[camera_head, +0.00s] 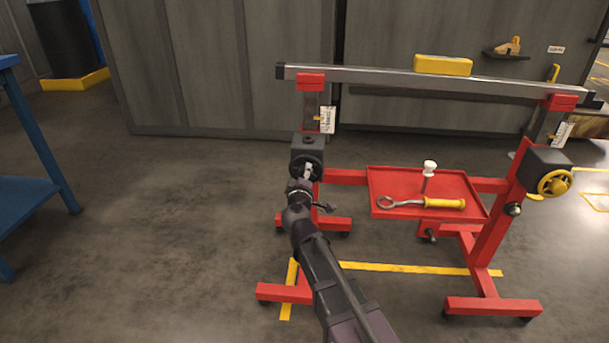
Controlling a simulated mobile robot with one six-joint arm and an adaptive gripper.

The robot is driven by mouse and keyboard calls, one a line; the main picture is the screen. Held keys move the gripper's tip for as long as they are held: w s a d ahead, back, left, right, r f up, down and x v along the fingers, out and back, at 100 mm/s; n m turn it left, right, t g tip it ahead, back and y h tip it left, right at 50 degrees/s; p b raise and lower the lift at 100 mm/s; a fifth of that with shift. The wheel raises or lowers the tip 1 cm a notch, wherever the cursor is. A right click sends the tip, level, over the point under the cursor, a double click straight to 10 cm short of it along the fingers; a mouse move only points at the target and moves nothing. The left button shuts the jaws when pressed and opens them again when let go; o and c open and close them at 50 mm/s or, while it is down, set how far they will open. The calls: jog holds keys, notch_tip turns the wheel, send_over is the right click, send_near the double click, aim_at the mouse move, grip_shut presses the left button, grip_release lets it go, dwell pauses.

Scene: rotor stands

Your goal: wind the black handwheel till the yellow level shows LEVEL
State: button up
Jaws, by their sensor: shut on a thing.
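The black handwheel (295,164) is on the dark gearbox (309,148) at the left post of the red stand. My gripper (308,173) is at the handwheel, shut on it; my arm hides part of the wheel and the post below. The yellow level (443,65) lies on top of the grey metal beam (370,77), right of its middle. The beam rests on red supports at both ends and looks lower toward the right in this view. The level's reading is too small to make out.
A yellow handwheel (555,183) is on the right post's gearbox. A red tray (385,177) between the posts holds a yellow-handled wrench (440,203) and a white-topped item (430,169). A blue table (30,190) stands at the left. The floor between is clear.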

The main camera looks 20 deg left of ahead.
jog(key=n, duration=0.5)
jog(key=shift+w+n, duration=0.15)
jog(key=shift+n, duration=0.15)
jog(key=n, duration=0.5)
jog(key=shift+f, duration=0.1)
jog(key=n, duration=0.5)
jog(key=shift+n, duration=0.4)
jog(key=n, duration=0.5)
jog(key=shift+n, duration=0.4)
jog(key=o, duration=1.1)
jog(key=shift+o, duration=0.2)
jog(key=shift+d, duration=0.1)
